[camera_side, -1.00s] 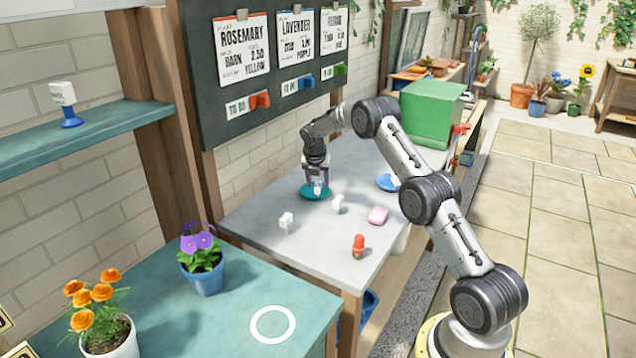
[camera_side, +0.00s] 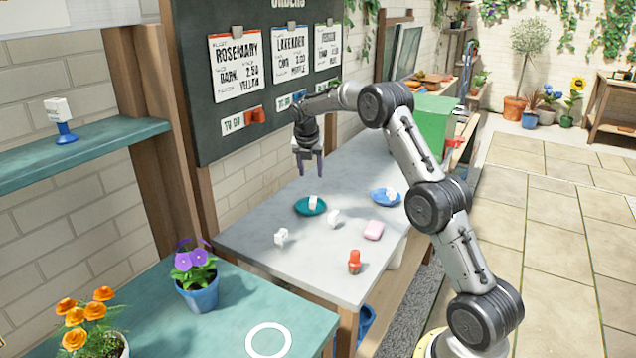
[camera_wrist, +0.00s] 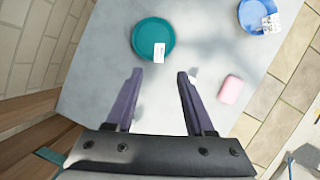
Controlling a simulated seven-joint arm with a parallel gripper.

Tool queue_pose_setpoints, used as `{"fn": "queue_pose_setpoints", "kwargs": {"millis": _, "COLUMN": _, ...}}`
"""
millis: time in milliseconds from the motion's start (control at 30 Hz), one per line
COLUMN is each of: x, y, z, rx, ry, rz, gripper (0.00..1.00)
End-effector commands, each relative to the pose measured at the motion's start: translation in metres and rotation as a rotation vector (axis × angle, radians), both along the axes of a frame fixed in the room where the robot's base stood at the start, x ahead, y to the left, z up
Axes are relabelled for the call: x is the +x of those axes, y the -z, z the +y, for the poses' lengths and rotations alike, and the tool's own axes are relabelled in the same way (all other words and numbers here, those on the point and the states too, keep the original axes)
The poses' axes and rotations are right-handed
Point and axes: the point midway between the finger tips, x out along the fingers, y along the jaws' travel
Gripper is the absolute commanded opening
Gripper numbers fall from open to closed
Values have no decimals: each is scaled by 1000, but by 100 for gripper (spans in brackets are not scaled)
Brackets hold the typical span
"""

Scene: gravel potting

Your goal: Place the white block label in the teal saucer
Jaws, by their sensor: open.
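The teal saucer (camera_side: 301,209) lies on the grey table, and a white block label (camera_side: 313,202) stands in it. In the wrist view the teal saucer (camera_wrist: 146,29) is ahead of my fingers, with the white label (camera_wrist: 159,50) near its lower right rim. My gripper (camera_side: 311,178) is open and empty, raised above the saucer. It also shows in the wrist view (camera_wrist: 160,73), with its two purple fingers spread wide. Two other white blocks, one nearer the front (camera_side: 281,237) and one to its right (camera_side: 334,217), stand on the table.
A blue saucer (camera_side: 379,197) holding a white label (camera_side: 391,194) is at the right. A green box (camera_side: 432,122) is at the back. The order board (camera_side: 200,120) rises behind the table.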

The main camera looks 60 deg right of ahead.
Motion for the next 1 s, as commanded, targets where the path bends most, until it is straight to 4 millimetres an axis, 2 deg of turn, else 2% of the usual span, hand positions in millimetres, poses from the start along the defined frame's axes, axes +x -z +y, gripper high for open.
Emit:
{"fn": "queue_pose_setpoints", "kwargs": {"millis": 167, "x": -9, "y": -34, "z": 31, "rx": 33, "ry": 103, "rz": -74, "gripper": 54}}
{"fn": "queue_pose_setpoints", "kwargs": {"millis": 267, "x": -26, "y": -66, "z": 68, "rx": 81, "ry": 237, "rz": -159, "gripper": 54}}
{"fn": "queue_pose_setpoints", "kwargs": {"millis": 400, "x": -63, "y": -105, "z": 125, "rx": 177, "ry": 463, "rz": -284, "gripper": 54}}
{"fn": "queue_pose_setpoints", "kwargs": {"millis": 467, "x": -81, "y": -119, "z": 148, "rx": 221, "ry": 560, "rz": -334, "gripper": 54}}
{"fn": "queue_pose_setpoints", "kwargs": {"millis": 600, "x": -131, "y": -141, "z": 198, "rx": 337, "ry": 790, "rz": -433, "gripper": 54}}
{"fn": "queue_pose_setpoints", "kwargs": {"millis": 800, "x": -210, "y": -150, "z": 257, "rx": 516, "ry": 1124, "rz": -536, "gripper": 54}}
{"fn": "queue_pose_setpoints", "kwargs": {"millis": 1000, "x": -290, "y": -133, "z": 300, "rx": 698, "ry": 1463, "rz": -585, "gripper": 54}}
